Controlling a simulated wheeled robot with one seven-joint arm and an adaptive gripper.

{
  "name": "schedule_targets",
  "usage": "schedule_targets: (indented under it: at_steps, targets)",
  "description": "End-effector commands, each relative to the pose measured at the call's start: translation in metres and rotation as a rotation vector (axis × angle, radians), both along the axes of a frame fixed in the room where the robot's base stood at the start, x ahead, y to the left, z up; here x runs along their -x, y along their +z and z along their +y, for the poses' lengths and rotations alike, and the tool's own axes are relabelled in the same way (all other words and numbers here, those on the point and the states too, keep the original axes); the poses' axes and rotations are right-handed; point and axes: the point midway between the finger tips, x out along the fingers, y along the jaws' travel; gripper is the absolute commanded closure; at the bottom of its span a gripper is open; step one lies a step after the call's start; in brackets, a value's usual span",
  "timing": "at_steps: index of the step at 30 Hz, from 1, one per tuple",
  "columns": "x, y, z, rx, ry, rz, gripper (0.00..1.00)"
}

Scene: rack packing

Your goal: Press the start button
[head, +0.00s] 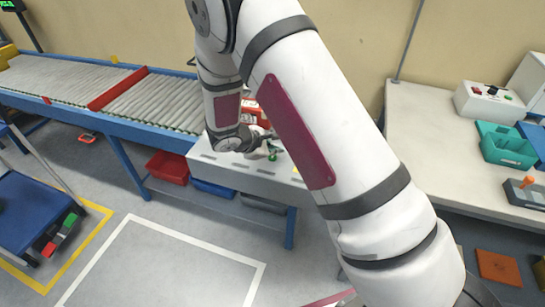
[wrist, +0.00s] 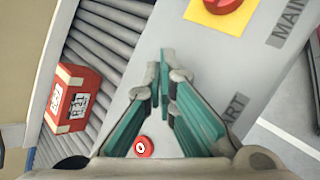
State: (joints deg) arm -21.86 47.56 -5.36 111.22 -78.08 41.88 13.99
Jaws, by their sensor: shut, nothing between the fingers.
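A pale grey control panel (head: 215,160) stands at the front end of the roller conveyor. In the head view a small green button (head: 272,157) shows on it, just by the tips of my gripper (head: 272,147). In the wrist view my gripper (wrist: 165,75) is shut and empty, with its teal fingers over the panel (wrist: 190,48). A label ending in "ART" shows beside the right finger. The green button cannot be made out in the wrist view; the fingers cover part of the panel. I cannot tell whether the fingertips touch the button.
A red knob on a yellow plate (wrist: 222,8) and a small red round part (wrist: 144,147) show in the wrist view. A red box (wrist: 72,98) lies on the rollers (wrist: 97,45). Bins (head: 167,168) sit under the conveyor. A workbench (head: 420,115) stands right.

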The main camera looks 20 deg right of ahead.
Motion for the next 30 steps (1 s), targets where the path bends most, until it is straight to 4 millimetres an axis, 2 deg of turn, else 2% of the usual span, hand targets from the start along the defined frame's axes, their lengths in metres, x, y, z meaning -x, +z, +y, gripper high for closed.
schedule_targets:
  at_steps: [30]
  targets:
    - [-0.0001,-0.0101,-0.0002,0.000,0.001,0.001,1.00]
